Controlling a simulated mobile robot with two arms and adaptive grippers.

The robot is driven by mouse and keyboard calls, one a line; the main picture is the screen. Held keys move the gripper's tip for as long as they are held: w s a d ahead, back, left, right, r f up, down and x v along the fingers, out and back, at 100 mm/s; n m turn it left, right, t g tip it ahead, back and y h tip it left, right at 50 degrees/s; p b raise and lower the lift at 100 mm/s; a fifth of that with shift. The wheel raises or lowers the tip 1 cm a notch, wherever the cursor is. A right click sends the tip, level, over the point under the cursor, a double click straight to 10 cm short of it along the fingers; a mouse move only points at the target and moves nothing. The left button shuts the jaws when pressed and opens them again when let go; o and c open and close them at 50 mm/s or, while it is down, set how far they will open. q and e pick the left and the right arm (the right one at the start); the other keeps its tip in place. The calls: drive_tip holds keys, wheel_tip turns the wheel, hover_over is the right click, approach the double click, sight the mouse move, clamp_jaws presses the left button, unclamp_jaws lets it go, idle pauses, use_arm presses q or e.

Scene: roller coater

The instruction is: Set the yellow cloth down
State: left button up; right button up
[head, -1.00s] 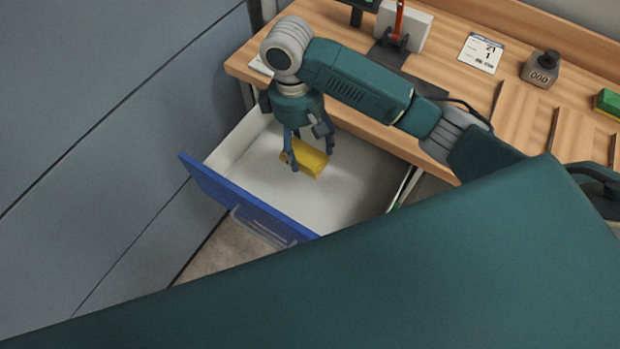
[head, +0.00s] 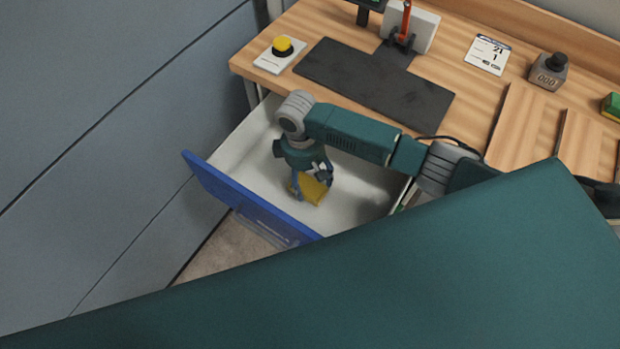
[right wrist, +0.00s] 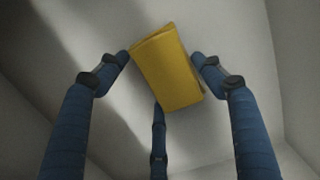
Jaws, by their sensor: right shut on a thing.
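The yellow cloth (head: 314,189) is a folded block inside the open drawer (head: 358,206). My right gripper (head: 310,190) reaches down into the drawer from above and is shut on the cloth. In the right wrist view the cloth (right wrist: 168,68) lies between the blue fingers, slightly tilted, with the pale drawer floor behind it. I cannot tell whether the cloth touches the drawer floor. My left gripper is not in view.
The drawer's blue front (head: 245,205) stands out below the wooden desk (head: 460,60). On the desk are a yellow button (head: 283,46), a dark mat (head: 375,82), a card (head: 487,54) and a small grey counter (head: 547,71). Grey cabinet panels (head: 100,120) stand at left.

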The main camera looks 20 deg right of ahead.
sight(305, 179)
drive_tip(key=o, duration=1.1)
drive_tip(key=shift+f, duration=0.1)
wheel_tip(305, 179, up, 12)
drive_tip(key=w, duration=0.1)
drive_tip(key=shift+a, duration=0.45)
drive_tip(key=shift+w, duration=0.1)
